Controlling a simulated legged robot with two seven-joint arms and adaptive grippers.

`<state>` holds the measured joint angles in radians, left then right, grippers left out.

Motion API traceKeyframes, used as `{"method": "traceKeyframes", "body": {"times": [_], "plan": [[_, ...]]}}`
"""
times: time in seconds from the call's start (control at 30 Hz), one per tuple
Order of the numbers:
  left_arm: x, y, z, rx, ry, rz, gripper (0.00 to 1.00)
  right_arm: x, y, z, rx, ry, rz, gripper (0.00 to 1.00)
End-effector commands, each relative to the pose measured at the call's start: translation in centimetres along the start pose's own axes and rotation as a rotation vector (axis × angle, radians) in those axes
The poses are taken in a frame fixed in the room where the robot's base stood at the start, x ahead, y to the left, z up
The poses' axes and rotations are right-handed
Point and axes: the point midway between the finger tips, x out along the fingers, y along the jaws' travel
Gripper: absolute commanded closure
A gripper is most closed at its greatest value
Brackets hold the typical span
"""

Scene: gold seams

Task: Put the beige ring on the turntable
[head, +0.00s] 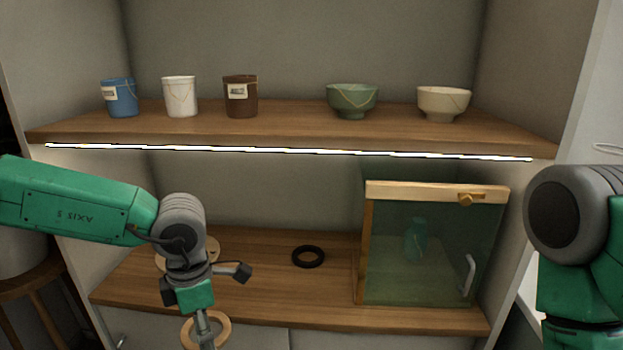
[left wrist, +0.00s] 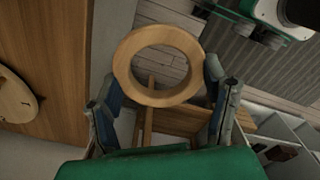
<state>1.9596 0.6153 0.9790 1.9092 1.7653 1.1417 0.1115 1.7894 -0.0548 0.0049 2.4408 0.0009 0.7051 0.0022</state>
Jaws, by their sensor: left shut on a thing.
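The beige ring (head: 184,332) is a flat wooden hoop at the bottom of the head view. My left gripper (head: 204,322) is shut on it and holds it in front of the lower shelf's front edge. In the left wrist view the ring (left wrist: 122,66) sits between the two fingers of my left gripper (left wrist: 160,88). The turntable (head: 210,248), a round pale wooden disc, lies on the lower shelf behind my left wrist, which hides much of it. Part of a round wooden disc (left wrist: 14,98), apparently the turntable, shows at the left wrist view's left edge. My right gripper is out of view.
A black ring (head: 308,257) lies on the lower shelf (head: 330,290). Right of it stands a glass-fronted case (head: 390,270) with a green bottle (head: 415,240) inside. The upper shelf (head: 290,127), holding several cups and bowls, overhangs the lower one.

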Motion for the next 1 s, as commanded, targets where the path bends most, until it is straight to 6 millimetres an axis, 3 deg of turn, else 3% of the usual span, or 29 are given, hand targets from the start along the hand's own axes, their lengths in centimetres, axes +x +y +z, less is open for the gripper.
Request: {"method": "traceKeyframes", "body": {"times": [0.7, 0.83, 1.0], "plan": [[2.7, -4.7, -4.9, 1.721, 0.0, -0.001, 0.54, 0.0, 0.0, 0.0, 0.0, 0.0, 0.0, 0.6], [3.0, -5.3, -5.4, 1.93, -0.002, 0.0, 0.54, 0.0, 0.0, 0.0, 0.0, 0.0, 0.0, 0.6], [3.1, -5.7, -5.8, 2.072, -0.005, 0.0, 0.54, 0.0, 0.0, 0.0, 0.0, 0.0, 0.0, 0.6]]}}
